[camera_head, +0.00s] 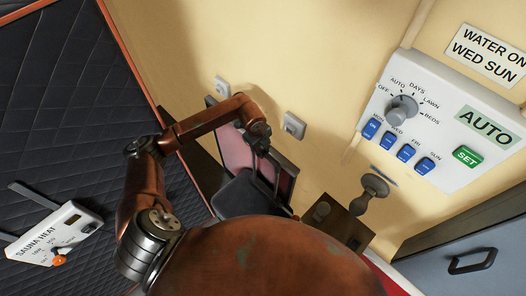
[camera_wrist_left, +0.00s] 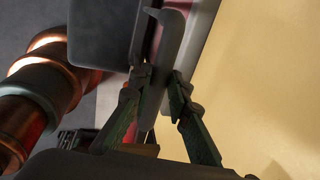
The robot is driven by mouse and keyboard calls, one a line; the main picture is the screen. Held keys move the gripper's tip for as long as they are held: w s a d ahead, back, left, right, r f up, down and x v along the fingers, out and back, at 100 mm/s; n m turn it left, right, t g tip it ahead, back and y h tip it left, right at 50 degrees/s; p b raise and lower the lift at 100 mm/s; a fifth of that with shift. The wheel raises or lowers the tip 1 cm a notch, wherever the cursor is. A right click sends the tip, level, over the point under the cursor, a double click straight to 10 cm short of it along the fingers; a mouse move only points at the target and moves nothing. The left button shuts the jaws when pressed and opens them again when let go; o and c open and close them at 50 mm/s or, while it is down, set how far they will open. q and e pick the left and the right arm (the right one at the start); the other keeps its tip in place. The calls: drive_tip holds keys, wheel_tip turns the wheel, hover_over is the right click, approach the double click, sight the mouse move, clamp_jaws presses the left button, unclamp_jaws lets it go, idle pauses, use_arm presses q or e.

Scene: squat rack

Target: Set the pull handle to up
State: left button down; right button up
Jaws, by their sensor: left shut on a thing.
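My left gripper (camera_head: 262,152) reaches in from the left to a pink-and-dark panel (camera_head: 236,150) low on the yellow wall. In the left wrist view, my left gripper (camera_wrist_left: 160,84) has its two green-and-black fingers on either side of a long dark grey handle (camera_wrist_left: 171,45), and it is shut on it. The handle has a short hooked end at the top. In the head view my wrist and fingers largely hide the handle, and its exact position is hard to tell. My right gripper is not in view.
A white control box (camera_head: 440,120) with a knob, blue switches and a green SET button is on the wall at right. Wall switches (camera_head: 293,125) sit near the arm. A sauna heat box (camera_head: 55,233) is on the dark quilted surface at left. A grey-blue drawer (camera_head: 455,262) is lower right.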

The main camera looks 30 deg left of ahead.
use_arm(q)
drive_tip(key=shift+w+r, duration=0.2)
drive_tip(key=shift+r, duration=0.15)
drive_tip(key=c, duration=2.2)
unclamp_jaws()
drive_tip(key=shift+c, duration=0.2)
drive_tip(key=o, duration=0.3)
drive_tip(key=shift+s, duration=0.2)
drive_tip(key=shift+o, duration=0.6)
drive_tip(key=shift+f, duration=0.1)
wheel_tip(320, 180, up, 12)
drive_tip(key=s, duration=0.2)
drive_tip(key=shift+a, duration=0.45)
drive_tip(key=shift+d+f, duration=0.1)
drive_tip(key=shift+f, duration=0.05)
